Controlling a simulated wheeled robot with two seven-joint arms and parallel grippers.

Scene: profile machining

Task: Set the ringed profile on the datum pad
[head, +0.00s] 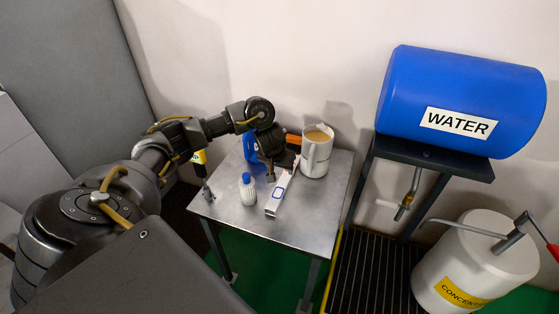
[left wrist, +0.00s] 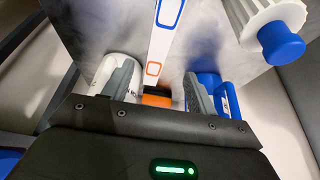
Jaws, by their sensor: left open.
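I cannot pick out a ringed profile or a datum pad in either view. My left gripper (head: 270,176) is low over the metal table, at the far part of a long white bar-shaped thing (head: 277,202). In the left wrist view its open fingers (left wrist: 158,90) stand on either side of the bar's end. That bar (left wrist: 161,45) carries a blue outline and a smaller orange one. An orange and black thing (left wrist: 156,99) shows between the fingers; orange also shows behind the gripper (head: 293,141). Whether a finger touches anything is unclear. My right gripper is out of view.
A white bottle with blue cap (head: 248,191) stands left of the bar. A white jug of brown liquid (head: 316,154) stands right of the gripper, a blue thing (head: 249,148) behind it. The table's front (head: 305,232) is clear. A WATER drum (head: 460,100) and concentrate container (head: 470,263) are right.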

